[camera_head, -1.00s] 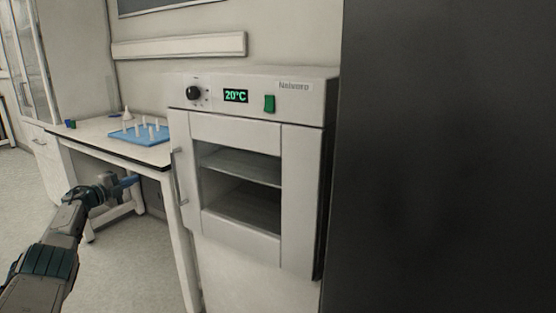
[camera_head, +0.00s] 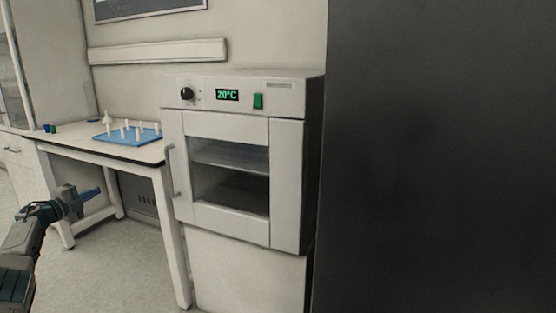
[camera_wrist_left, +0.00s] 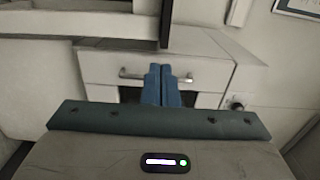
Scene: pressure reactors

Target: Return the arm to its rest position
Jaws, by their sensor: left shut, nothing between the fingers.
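My left gripper (camera_head: 91,192) comes in from the left edge in the head view, with its blue fingers pointing right. It hangs in the air in front of the lab table and left of the oven, touching nothing. In the left wrist view the two blue fingers (camera_wrist_left: 161,86) lie together, shut and empty. My right gripper is not in view.
A white oven (camera_head: 285,180) with a closed windowed door and a 20°C display stands on a pale base. A white table (camera_head: 100,148) to its left carries a blue tray (camera_head: 128,138) with several white pegs. A dark panel (camera_head: 435,160) fills the right. Floor before the table is clear.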

